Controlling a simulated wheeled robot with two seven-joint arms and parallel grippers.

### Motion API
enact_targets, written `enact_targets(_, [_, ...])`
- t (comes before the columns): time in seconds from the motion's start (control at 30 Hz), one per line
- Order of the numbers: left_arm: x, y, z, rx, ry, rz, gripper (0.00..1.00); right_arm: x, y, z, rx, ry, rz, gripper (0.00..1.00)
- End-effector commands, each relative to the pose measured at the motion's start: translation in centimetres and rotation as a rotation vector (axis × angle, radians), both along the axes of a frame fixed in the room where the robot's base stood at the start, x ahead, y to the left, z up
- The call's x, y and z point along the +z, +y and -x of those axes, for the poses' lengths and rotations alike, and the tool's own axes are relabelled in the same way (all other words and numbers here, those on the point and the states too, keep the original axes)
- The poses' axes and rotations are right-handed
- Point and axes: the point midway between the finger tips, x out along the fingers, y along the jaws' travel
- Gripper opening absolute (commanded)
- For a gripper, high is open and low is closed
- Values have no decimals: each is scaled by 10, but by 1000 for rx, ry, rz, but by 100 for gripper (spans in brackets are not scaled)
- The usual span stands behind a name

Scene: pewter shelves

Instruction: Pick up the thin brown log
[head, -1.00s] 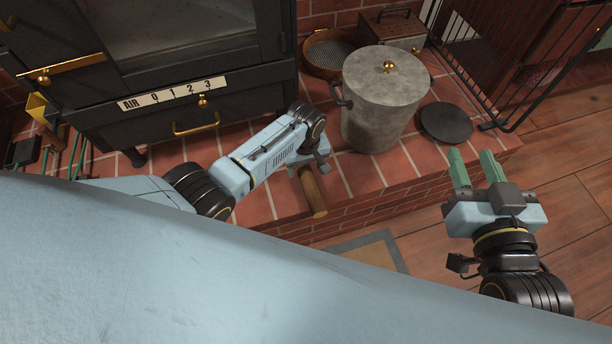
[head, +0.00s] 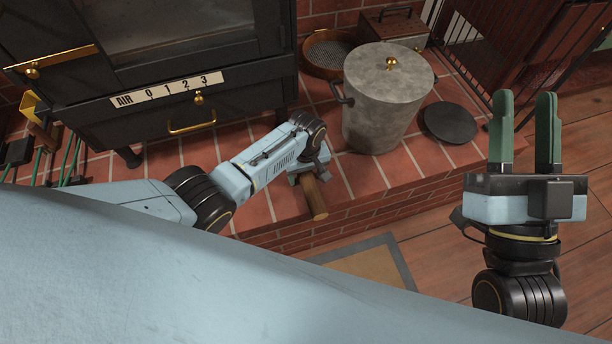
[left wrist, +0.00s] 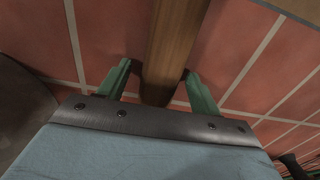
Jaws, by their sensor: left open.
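The thin brown log (head: 316,198) lies on the brick hearth near its front edge, partly hidden by my left gripper. In the left wrist view the log (left wrist: 174,40) runs lengthwise between the two green fingers. My left gripper (left wrist: 158,70) is open, with one finger on each side of the log. The right finger looks very near it, and a small gap shows at the left finger. In the head view my left gripper (head: 308,174) is at the log's far part. My right gripper (head: 524,98) is open and empty, over the floor at the right.
A grey lidded pot (head: 380,110) stands just behind and right of my left gripper. A dark round disc (head: 450,123) lies beside it. A black stove (head: 170,60) fills the back left. A fire screen (head: 500,45) stands at the right. A mat (head: 365,268) lies in front of the hearth.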

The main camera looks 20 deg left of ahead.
Motion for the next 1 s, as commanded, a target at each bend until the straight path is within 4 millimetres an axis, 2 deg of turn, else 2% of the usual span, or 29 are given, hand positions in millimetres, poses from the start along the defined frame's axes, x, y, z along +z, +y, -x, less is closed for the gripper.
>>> enact_targets(0.07, [0,0,0,0,0,0,64,0,0,0,0,1,0,36])
enact_targets(0.5, [1,0,0,0,-1,1,9,0,0,0,0,3,1,36])
enact_targets(0.87, [3,0,0,0,-1,1,9,-1,1,-2,0,16,5,36])
enact_targets(1.0, [8,0,0,0,0,0,9,-9,0,-6,-5,84,28,36])
